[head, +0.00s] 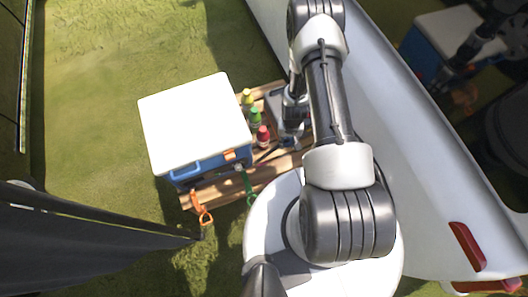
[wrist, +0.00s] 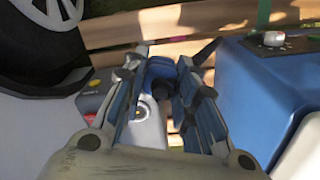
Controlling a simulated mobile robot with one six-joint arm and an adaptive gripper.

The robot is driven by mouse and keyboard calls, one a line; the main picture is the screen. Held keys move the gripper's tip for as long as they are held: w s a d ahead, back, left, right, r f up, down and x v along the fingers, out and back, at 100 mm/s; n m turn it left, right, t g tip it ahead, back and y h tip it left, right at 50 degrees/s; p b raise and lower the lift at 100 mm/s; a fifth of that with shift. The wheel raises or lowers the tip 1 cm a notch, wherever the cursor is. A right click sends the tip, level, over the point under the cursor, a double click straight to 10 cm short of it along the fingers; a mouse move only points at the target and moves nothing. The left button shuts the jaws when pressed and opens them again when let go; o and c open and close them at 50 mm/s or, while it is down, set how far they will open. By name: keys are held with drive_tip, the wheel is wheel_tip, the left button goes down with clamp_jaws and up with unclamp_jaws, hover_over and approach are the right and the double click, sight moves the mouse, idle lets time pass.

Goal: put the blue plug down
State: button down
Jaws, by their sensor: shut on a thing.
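My gripper (wrist: 160,68) is shut on the blue plug (wrist: 160,74), which shows as a dark blue rounded piece between the fingertips in the wrist view. In the head view my gripper (head: 290,126) is low over the right part of the wooden pallet (head: 230,186), beside the bottles. The arm and gripper hide the plug there. I cannot tell whether the plug touches anything beneath it.
A blue box with a white lid (head: 194,120) stands on the pallet, left of the gripper. Bottles with yellow (head: 247,96), green (head: 255,116) and red (head: 263,134) tops stand between. An orange hook strap (head: 203,210) hangs in front. A white vehicle body (head: 400,130) is to the right.

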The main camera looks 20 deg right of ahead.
drive_tip(key=b, duration=0.6)
hover_over(284, 162)
wheel_tip(284, 162, down, 16)
drive_tip(key=shift+f, duration=0.2)
drive_tip(key=shift+f+b, duration=0.5)
drive_tip(key=shift+f, duration=1.35)
drive_tip(key=shift+f, duration=0.1)
drive_tip(key=shift+f+b, duration=0.35)
drive_tip(key=shift+b, duration=0.15)
drive_tip(key=shift+f, duration=0.2)
drive_tip(key=c, duration=1.3)
unclamp_jaws()
